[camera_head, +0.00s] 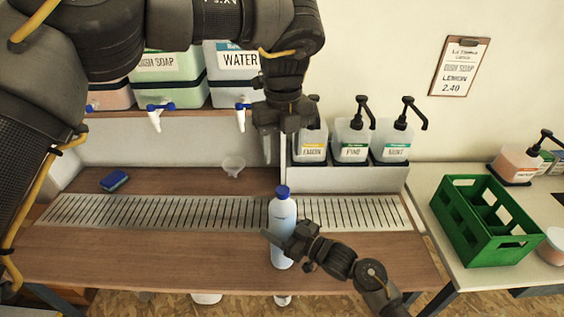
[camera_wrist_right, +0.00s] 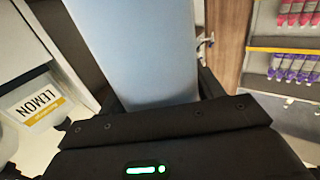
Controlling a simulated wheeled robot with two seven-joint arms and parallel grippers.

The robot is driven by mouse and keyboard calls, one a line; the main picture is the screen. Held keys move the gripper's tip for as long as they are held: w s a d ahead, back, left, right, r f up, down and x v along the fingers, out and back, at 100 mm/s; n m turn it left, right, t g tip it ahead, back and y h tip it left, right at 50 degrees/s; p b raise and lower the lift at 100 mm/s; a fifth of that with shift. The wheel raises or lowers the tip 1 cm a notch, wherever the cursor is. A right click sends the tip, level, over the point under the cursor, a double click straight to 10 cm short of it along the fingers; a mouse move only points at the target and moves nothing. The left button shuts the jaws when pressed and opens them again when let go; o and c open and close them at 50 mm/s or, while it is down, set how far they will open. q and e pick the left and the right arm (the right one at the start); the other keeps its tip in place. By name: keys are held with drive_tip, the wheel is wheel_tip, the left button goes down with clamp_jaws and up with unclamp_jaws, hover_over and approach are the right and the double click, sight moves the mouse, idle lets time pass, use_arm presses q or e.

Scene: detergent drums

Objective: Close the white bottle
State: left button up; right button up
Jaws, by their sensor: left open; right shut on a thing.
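My right gripper (camera_head: 284,241) is shut on the bottle's lower body from the right. In the right wrist view, the bottle (camera_wrist_right: 140,50) fills the upper middle between the fingers. My left gripper (camera_head: 281,146) points down, open and empty, above the cap in the picture and apart from it. Its fingers are partly hidden.
A slotted drain grate (camera_head: 150,212) crosses the wooden counter. A small funnel (camera_head: 233,165) and a blue sponge (camera_head: 114,180) lie left. Pump bottles (camera_head: 351,140) stand on a ledge behind. A green crate (camera_head: 484,222) stands right. The counter's left front is clear.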

use_arm(q)
drive_tip(key=shift+r, duration=0.35)
use_arm(e)
drive_tip(key=o, duration=2)
drive_tip(key=shift+c, duration=0.2)
drive_tip(key=shift+d, duration=0.1)
use_arm(q)
drive_tip(key=shift+f+b, duration=0.9)
use_arm(e)
drive_tip(key=v, duration=1)
drive_tip(key=shift+s+d, duration=0.25)
drive_tip(key=shift+s, duration=0.05)
